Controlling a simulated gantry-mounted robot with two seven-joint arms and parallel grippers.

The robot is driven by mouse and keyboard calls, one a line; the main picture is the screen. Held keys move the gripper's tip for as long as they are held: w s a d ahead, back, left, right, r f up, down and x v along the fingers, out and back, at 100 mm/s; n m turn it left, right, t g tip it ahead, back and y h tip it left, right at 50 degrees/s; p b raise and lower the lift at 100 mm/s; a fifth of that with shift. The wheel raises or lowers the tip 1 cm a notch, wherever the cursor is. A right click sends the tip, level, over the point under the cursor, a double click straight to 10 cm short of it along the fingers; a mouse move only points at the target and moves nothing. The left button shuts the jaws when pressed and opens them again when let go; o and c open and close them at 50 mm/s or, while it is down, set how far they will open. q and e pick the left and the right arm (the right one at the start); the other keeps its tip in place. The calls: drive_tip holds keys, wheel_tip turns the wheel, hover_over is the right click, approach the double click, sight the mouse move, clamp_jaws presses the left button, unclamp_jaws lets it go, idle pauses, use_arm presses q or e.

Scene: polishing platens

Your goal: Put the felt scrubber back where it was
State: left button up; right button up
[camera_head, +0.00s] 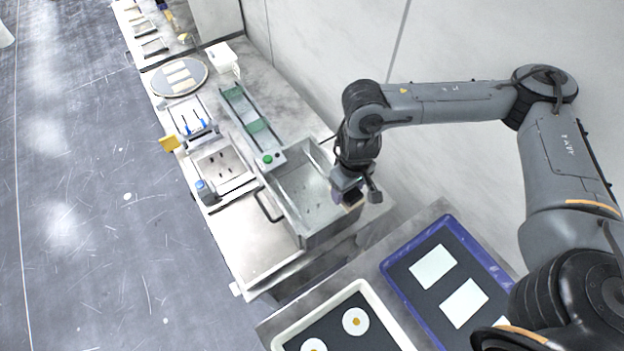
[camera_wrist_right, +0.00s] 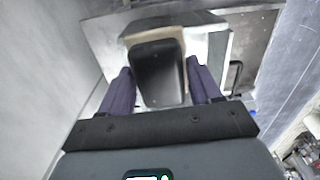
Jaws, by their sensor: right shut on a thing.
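My right gripper (camera_head: 358,190) is at the right-hand rim of the metal basin (camera_head: 303,196). It is shut on the felt scrubber (camera_head: 351,197), a small dark block. In the right wrist view the scrubber (camera_wrist_right: 158,76) shows a black back with a beige edge, between the two dark fingers of my right gripper (camera_wrist_right: 158,88). In that view a grey metal surface lies behind the scrubber. I cannot tell whether the scrubber touches the basin's rim. My left gripper is not in view.
A blue tray (camera_head: 392,263) with pale plates and a white-rimmed tray (camera_head: 379,301) with white discs stand in front. Beyond the basin are a green-striped channel (camera_head: 240,105), a rack with blue items (camera_head: 192,118) and a round platen (camera_head: 180,76). A wall stands behind my right arm.

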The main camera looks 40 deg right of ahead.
drive_tip(key=shift+d, duration=0.35)
drive_tip(key=shift+w+a+f, duration=0.1)
drive_tip(key=shift+w+f, duration=0.1)
drive_tip(key=b, duration=0.2)
hover_over(312, 194)
wheel_tip(312, 194, down, 6)
drive_tip(key=shift+f, duration=0.75)
wheel_tip(312, 194, down, 2)
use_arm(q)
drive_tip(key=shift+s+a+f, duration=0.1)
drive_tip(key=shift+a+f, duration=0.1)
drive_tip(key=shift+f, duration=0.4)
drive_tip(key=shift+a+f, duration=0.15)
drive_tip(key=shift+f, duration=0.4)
use_arm(e)
drive_tip(key=shift+f, duration=0.4)
drive_tip(key=shift+f, duration=0.15)
drive_tip(key=o, duration=1)
